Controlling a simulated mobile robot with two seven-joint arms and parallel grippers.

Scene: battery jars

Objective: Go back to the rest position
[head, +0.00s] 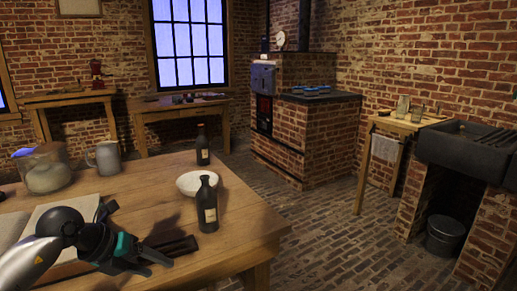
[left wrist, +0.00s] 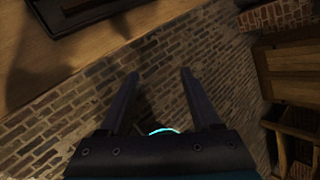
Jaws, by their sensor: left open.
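My left gripper (head: 146,257) is low over the front part of the wooden table, beside a dark flat case (head: 176,246). In the left wrist view, its two fingers (left wrist: 158,88) are spread apart with nothing between them. The brick floor shows beyond them, and the table edge crosses the upper left. A corner of the dark case (left wrist: 90,8) shows at the top. My right gripper is in neither view.
The table (head: 245,225) holds two dark bottles (head: 207,205) (head: 203,150), a white bowl (head: 188,184), a grey jug (head: 108,160), a glass jar (head: 45,170) and an open book (head: 75,212). A brick stove (head: 300,135) stands behind.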

